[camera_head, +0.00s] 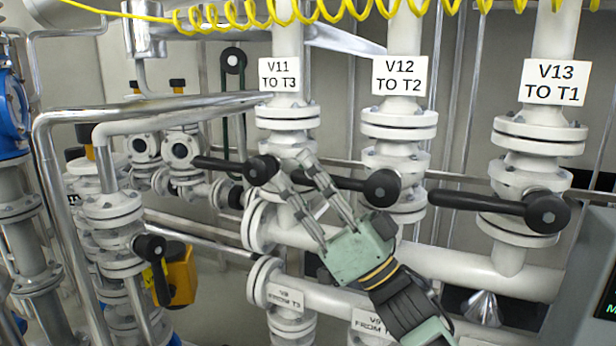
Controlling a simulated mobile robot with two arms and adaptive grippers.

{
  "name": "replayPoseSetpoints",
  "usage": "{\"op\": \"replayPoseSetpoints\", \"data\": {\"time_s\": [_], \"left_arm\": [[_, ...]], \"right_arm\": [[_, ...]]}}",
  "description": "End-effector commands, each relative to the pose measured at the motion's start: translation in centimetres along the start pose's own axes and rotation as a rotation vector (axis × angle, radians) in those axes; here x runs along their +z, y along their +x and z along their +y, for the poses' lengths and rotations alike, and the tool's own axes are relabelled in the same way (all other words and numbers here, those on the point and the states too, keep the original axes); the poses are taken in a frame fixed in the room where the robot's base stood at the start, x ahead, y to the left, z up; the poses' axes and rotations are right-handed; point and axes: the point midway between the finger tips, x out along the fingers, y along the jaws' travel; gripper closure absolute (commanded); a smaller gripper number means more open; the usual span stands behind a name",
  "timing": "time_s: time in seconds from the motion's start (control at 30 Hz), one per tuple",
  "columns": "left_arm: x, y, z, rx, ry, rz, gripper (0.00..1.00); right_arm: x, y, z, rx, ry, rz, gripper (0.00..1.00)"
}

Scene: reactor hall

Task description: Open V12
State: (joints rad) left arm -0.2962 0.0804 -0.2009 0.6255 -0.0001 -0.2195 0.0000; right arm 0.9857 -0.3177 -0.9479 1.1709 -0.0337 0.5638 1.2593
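Valve V12 is marked by its white label "V12 TO T2" (399,76) on the middle vertical pipe. Its black lever handle (352,184) lies nearly level, running left from a round black hub (382,188). My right gripper (290,172) reaches up and left from the lower middle. Its two grey fingers are apart, at the left end of the V12 lever, and hide part of it. I cannot tell whether they touch the lever or are in front of it. My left gripper is not in view.
V11 (279,76) stands left of V12, its black hub (262,170) close to my fingertips. Pipes and flanges crowd the left side. A yellow coiled hose (330,10) hangs along the top.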

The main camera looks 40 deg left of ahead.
Motion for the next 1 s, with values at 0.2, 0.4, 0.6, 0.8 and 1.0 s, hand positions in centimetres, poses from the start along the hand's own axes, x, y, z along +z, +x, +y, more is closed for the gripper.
{"op": "replayPoseSetpoints", "data": {"time_s": [0.2,0.4,0.6,0.8,1.0], "left_arm": [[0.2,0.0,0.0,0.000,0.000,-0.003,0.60],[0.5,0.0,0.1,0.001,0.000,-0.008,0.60],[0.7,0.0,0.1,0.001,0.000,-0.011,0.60],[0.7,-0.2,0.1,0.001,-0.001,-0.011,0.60],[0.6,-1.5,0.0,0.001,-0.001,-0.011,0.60]], "right_arm": [[0.0,0.0,0.0,0.000,0.000,0.000,0.91],[0.0,0.0,0.0,0.000,0.001,0.000,1.00],[0.0,0.0,0.0,0.000,0.001,0.000,1.00],[0.0,-0.1,0.0,0.001,0.000,-0.005,1.00],[0.2,-0.3,0.1,0.009,-0.011,-0.061,1.00]]}}
